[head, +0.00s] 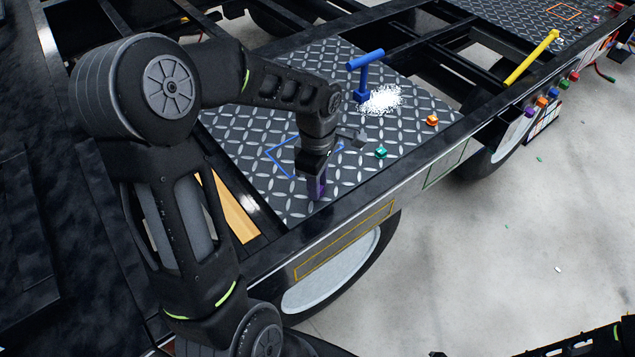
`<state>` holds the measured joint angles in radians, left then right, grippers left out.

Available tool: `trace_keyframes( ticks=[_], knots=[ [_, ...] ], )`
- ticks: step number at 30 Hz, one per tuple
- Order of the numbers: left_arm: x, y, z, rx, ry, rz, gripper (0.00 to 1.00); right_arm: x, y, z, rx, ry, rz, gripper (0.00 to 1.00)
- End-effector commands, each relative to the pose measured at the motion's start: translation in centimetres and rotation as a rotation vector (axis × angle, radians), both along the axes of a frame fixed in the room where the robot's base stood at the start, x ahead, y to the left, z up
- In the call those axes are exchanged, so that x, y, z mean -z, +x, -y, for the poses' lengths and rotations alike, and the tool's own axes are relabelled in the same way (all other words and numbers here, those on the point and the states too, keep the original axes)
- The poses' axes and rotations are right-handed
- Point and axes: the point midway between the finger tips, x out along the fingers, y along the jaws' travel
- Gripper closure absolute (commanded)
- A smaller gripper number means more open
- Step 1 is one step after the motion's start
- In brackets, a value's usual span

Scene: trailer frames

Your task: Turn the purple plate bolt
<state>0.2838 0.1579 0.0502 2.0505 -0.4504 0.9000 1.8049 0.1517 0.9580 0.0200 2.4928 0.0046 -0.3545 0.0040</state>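My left gripper (317,180) points down at the near edge of the diamond-pattern metal plate (235,135). The purple plate bolt (317,188) shows at its fingertips, close to the plate's front edge. The gripper covers part of the bolt, and I cannot tell whether the fingers are closed on it. A green bolt (381,152) and an orange bolt (432,120) stand on the plate to the right. My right gripper is not in view; only a dark piece of an arm shows at the bottom right corner.
A blue T-handled tool (365,72) stands on the plate beside a white scattered patch (382,99). A yellow bar (531,58) lies across the frame rail at the right. Several coloured knobs line the trailer's side. A wheel (335,275) sits below the near rail.

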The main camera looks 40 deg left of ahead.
Motion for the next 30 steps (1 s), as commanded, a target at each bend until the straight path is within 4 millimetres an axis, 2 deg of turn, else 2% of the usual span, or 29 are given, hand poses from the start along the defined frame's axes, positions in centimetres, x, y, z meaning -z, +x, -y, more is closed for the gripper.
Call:
trace_keyframes(
  ticks=[1,9,22,30],
  knots=[
    [-0.02,0.01,0.0,0.0,0.0,0.0,0.8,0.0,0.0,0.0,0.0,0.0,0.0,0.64],
    [-0.03,0.01,0.0,0.0,0.0,0.0,1.0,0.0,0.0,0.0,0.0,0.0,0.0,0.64],
    [-0.03,0.03,0.0,0.008,0.0,0.001,1.0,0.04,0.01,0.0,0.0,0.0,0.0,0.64],
    [0.02,0.06,0.01,0.083,0.0,0.002,1.0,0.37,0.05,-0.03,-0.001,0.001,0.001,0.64]
  ],
)
